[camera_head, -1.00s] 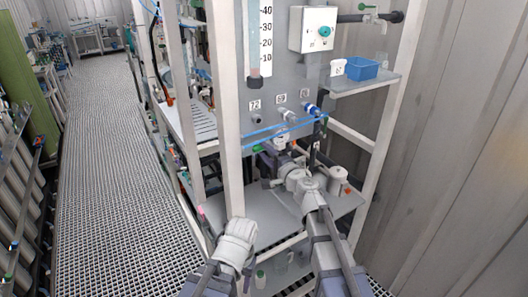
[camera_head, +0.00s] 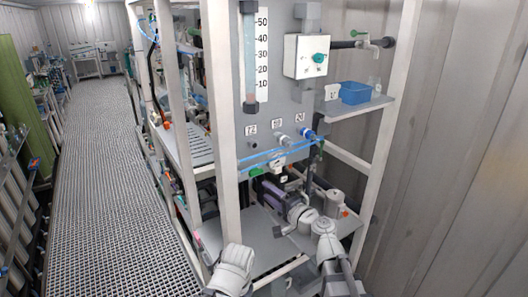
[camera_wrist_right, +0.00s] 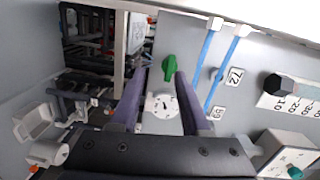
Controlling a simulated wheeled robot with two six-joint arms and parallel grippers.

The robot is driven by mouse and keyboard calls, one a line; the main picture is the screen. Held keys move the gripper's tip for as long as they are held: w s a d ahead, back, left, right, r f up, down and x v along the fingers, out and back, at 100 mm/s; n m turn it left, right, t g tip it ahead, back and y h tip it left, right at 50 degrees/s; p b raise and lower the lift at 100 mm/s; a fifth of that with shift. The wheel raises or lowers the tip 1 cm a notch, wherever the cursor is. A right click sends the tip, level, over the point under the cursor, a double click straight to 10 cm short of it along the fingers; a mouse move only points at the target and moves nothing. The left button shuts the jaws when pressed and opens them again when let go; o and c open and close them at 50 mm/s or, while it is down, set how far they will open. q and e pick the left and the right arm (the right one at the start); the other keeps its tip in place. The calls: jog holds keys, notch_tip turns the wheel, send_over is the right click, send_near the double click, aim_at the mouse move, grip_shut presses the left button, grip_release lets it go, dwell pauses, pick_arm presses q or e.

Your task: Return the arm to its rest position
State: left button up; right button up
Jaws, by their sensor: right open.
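My right arm (camera_head: 325,238) comes in from the bottom and bends left at the wrist, in front of the grey panel's lower edge. Its dark purple gripper (camera_head: 268,182) is just below the blue tubes, above the grey lower shelf. In the right wrist view the gripper (camera_wrist_right: 161,82) is open, its two fingers apart. A green valve handle (camera_wrist_right: 169,68) and a round white gauge (camera_wrist_right: 162,106) show between and beyond the fingers. I see nothing held. A white-grey link of my left arm (camera_head: 233,265) shows at the bottom; its gripper is out of view.
The panel (camera_head: 263,122) carries a scale, ports and blue tubes (camera_head: 277,152) close above the right gripper. White frame posts (camera_head: 220,100) stand to the left. A blue bin (camera_head: 355,92) sits on a side shelf at right. The grated walkway (camera_head: 100,180) is clear.

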jog(key=s+f+n+g+h, duration=0.2)
jog(key=s+f+n+g, duration=0.65)
jog(key=f, duration=0.45)
jog(key=s+d+f+n+g+h+b, duration=0.15)
jog(key=s+d+f+g+h, duration=0.35)
jog(key=s+d+f+h, duration=0.5)
jog(key=s+a+f+n+y+b, duration=0.1)
jog(key=s+a+f+n+b, duration=0.3)
jog(key=s+a+f+b, duration=0.3)
notch_tip(320, 180, down, 4)
jog(key=a+g+b, duration=0.1)
jog(key=a+b, duration=0.1)
jog(key=b, duration=0.3)
jog(key=shift+a+r, duration=0.1)
jog(key=shift+a, duration=0.05)
